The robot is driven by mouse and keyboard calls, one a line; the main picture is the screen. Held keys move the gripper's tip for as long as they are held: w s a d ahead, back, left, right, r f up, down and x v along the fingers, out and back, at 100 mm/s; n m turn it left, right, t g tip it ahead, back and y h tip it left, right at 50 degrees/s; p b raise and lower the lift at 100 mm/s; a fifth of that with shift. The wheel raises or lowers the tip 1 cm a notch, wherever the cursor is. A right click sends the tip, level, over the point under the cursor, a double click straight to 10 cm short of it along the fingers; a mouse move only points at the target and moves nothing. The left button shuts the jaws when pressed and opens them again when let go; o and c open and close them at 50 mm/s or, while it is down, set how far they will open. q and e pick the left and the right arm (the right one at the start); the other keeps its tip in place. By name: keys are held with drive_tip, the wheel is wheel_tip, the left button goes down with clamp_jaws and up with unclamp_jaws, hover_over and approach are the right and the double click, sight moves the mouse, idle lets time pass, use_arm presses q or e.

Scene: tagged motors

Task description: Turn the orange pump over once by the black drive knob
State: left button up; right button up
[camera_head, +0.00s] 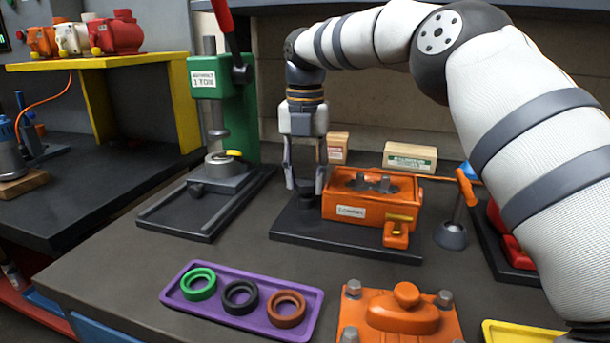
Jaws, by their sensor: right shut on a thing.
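The orange pump (350,207) sits on a dark base plate (320,240) in the middle of the bench. It has an open top with grey parts inside, a pale label on its front and a small orange-and-yellow fitting at its front right. The black drive knob (306,197) is at the pump's left end. My right gripper (305,186) points down from above, its two fingers on either side of the knob, shut on it. The fingertips partly cover the knob. My left gripper is not in view.
A green press (222,95) with a red lever stands left of the pump. In front lie a purple tray (172,293) with green, black and brown rings, and an orange cover (402,312) with bolts. An orange-handled tool (458,210) stands right of the pump. Boxes (410,157) lie behind.

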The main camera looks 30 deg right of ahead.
sight(305, 182)
drive_tip(key=shift+s+f, duration=0.1)
drive_tip(key=shift+f, duration=0.1)
drive_tip(key=o, duration=1.2)
drive_tip(key=shift+c, duration=0.2)
drive_tip(key=shift+a+r, duration=0.1)
drive_tip(key=shift+r, duration=0.35)
wheel_tip(305, 182, up, 6)
drive_tip(key=shift+r, duration=0.7)
